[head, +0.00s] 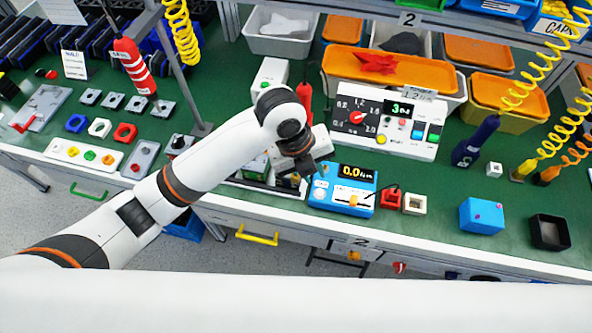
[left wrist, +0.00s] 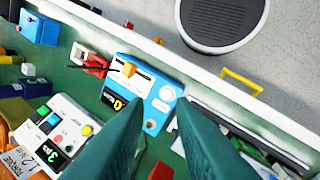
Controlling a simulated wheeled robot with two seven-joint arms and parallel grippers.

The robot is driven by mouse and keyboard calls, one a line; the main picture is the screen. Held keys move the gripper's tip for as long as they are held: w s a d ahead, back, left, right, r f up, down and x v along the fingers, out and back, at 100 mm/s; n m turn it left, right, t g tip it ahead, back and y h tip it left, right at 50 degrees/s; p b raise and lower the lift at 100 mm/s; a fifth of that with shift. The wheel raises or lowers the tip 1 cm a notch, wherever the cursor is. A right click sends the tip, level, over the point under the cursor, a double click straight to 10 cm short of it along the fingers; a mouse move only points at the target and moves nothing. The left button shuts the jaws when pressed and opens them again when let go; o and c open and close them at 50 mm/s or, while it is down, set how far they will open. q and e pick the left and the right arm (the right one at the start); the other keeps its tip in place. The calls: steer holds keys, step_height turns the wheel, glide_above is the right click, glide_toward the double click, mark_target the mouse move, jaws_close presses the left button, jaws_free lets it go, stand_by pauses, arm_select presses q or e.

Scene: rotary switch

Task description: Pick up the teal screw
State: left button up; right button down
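I cannot make out a teal screw in either view. My left gripper (head: 303,178) hangs over the bench just left of the blue meter box (head: 328,197), and the arm hides part of the bench behind it. In the left wrist view the gripper's two dark green fingers (left wrist: 161,104) stand apart with nothing seen between them. The blue meter box (left wrist: 160,82) lies beyond the fingertips in that view. My right gripper is not in view.
A white control box (head: 385,135) with a red dial stands behind the meter box. A red block (head: 391,200), a white square ring (head: 414,204), a blue box (head: 481,216) and a black bin (head: 549,233) stand to the right. Bare green bench lies between them.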

arm_select(q)
steer(key=w+a+r+m+y, duration=0.35)
steer(key=w+m, duration=0.25)
steer(key=m, duration=0.2)
steer(key=p, duration=0.2)
glide_above(296, 174)
steer(key=f, duration=0.4)
steer(key=w+f, duration=0.1)
steer(key=f, duration=0.1)
steer(key=shift+f, duration=0.1)
steer(key=f, duration=0.1)
steer(key=f+p, duration=0.1)
steer(key=f, duration=0.3)
steer(key=shift+s+p, duration=0.25)
steer(key=shift+p, duration=0.1)
steer(key=shift+f, duration=0.25)
steer(key=shift+c, duration=0.5)
jaws_close()
